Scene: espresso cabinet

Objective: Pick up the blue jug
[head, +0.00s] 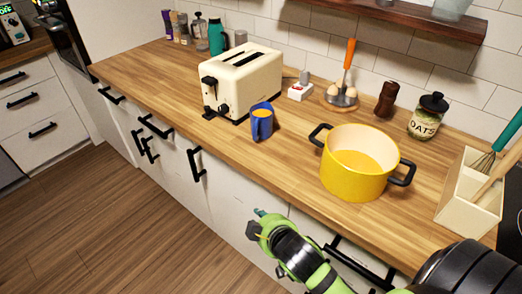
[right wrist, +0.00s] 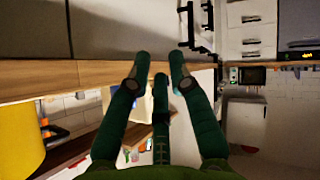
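The blue jug (head: 261,127) stands upright on the wooden counter, in front of the cream toaster, with something yellow-orange showing inside its top. My right gripper (head: 257,222) is green and in front of the counter's front edge, apart from the jug and nearer to me. In the right wrist view its dark green fingers (right wrist: 160,68) are spread with nothing held between them. I cannot make out the jug in that view. My left gripper is not in view.
A yellow pot (head: 352,176) with black handles stands right of the jug. The toaster (head: 243,82) is close behind the jug. A utensil box (head: 470,208) is at the right. Black drawer handles (head: 196,164) stick out below the counter (head: 290,160).

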